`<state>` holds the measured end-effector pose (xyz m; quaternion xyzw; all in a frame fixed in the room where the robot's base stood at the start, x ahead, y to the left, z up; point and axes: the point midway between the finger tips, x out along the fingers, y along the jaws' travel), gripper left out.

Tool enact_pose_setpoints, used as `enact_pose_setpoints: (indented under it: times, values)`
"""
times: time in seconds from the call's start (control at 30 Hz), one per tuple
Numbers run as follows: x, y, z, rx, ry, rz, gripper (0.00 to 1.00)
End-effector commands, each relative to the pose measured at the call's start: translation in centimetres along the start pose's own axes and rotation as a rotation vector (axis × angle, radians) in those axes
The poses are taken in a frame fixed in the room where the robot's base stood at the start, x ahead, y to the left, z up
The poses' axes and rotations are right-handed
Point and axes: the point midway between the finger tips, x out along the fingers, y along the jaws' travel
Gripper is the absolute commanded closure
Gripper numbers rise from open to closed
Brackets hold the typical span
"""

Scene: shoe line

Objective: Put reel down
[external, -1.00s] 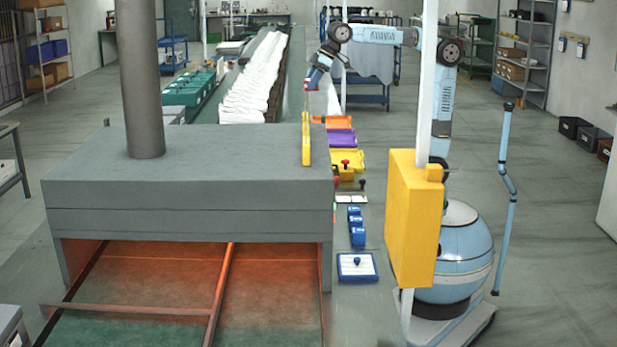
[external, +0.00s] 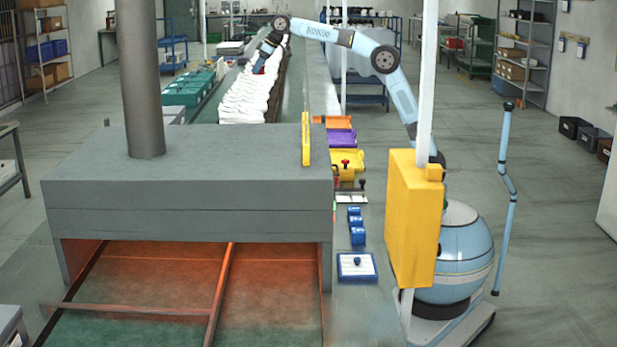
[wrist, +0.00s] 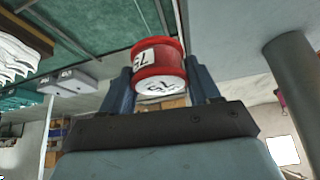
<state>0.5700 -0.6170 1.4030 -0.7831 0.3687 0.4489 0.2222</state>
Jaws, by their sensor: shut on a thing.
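My gripper (external: 259,68) is at the far end of the line in the external view, over or close beside the row of white shoe-like pieces (external: 250,95). In the wrist view its two blue fingers (wrist: 161,80) are shut on a red reel (wrist: 158,52) with white, dark-marked labels. The reel sits between the fingertips. In the external view the reel is tiny and mostly hidden by the gripper. I cannot tell whether it touches anything below.
Teal crates (external: 188,92) stand left of the white pieces. Orange, purple and yellow trays (external: 340,138) line the right side of the line. A large grey hood (external: 190,170) fills the near left, with a yellow box (external: 413,215) on a post to its right.

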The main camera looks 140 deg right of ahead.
Motion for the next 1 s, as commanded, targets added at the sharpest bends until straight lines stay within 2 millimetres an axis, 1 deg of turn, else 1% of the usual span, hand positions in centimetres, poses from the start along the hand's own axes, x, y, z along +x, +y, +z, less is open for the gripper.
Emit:
enact_pose_setpoints:
  times: [0.03, 0.2, 0.4, 0.6, 0.7, 1.0]
  values:
    - [0.6, 1.4, -0.6, 0.011, -0.001, 0.007, 0.74]
    - [1.7, 4.5, -1.7, 0.033, 0.001, 0.026, 0.74]
    - [2.7, 7.3, -2.4, 0.053, -0.001, 0.043, 0.74]
    - [3.4, 9.4, -2.9, 0.067, -0.001, 0.056, 0.74]
    - [3.8, 10.3, -3.0, 0.072, -0.001, 0.061, 0.74]
    - [5.8, 10.0, -1.8, 0.070, -0.002, 0.060, 0.74]
